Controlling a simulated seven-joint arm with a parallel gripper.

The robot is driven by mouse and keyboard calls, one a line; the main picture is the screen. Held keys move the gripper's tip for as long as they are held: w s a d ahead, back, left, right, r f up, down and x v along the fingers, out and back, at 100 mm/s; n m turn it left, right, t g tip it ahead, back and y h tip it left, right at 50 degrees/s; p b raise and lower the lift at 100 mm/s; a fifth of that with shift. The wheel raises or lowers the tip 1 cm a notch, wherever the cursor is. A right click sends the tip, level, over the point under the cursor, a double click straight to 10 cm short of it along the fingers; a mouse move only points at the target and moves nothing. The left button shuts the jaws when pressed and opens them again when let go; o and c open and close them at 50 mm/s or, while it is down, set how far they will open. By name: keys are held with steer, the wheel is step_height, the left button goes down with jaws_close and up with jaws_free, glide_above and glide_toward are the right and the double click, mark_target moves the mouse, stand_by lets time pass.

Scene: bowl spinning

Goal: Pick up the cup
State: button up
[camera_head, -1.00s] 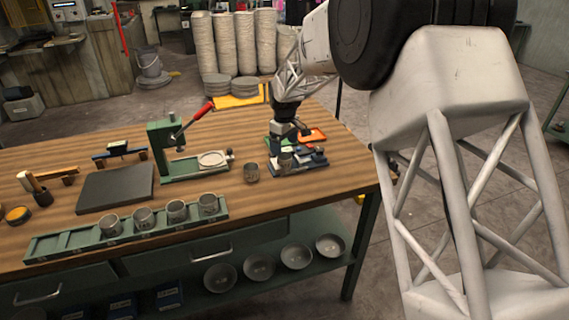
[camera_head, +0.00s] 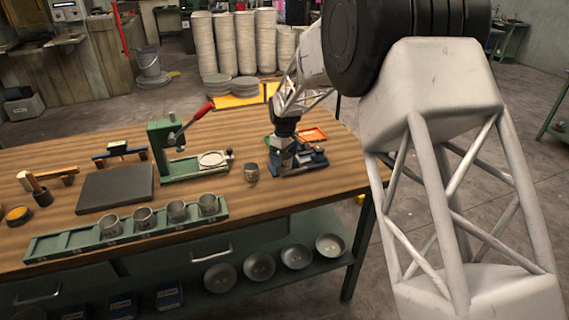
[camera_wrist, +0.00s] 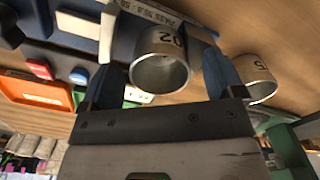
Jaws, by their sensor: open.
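A grey metal cup marked 02 (camera_wrist: 162,62) shows in the wrist view, its open rim facing the camera. It lies between the two fingers of my gripper (camera_wrist: 163,75), which are apart with gaps beside the cup. In the head view my gripper (camera_head: 284,157) is low over the blue device (camera_head: 312,162) on the bench's right side and hides most of that cup. A second cup (camera_head: 251,172) stands on the wood just left of my gripper. It shows in the wrist view as the cup marked with a 5 (camera_wrist: 261,80), outside the right finger.
A green rack (camera_head: 130,232) with several cups runs along the bench's front edge. A green lever press (camera_head: 165,150) with a red handle stands left of my gripper. An orange tray (camera_head: 313,135) lies behind the blue device. Several bowls (camera_head: 259,267) sit on the lower shelf.

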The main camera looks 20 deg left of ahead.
stand_by(0.3)
steer(key=c, duration=1)
steer(key=shift+r, duration=0.2)
steer(key=shift+r, duration=0.6)
steer(key=shift+s+d+r, duration=0.15)
steer(key=shift+s+r, duration=0.05)
steer(key=shift+r, duration=0.35)
steer(key=shift+s+d+r, duration=0.15)
steer(key=shift+r, duration=0.4)
steer(key=s+d+r, duration=0.1)
steer(key=s+d, duration=0.8)
steer(key=s, duration=0.3)
steer(key=shift+r, duration=0.15)
steer(key=shift+w, duration=0.1)
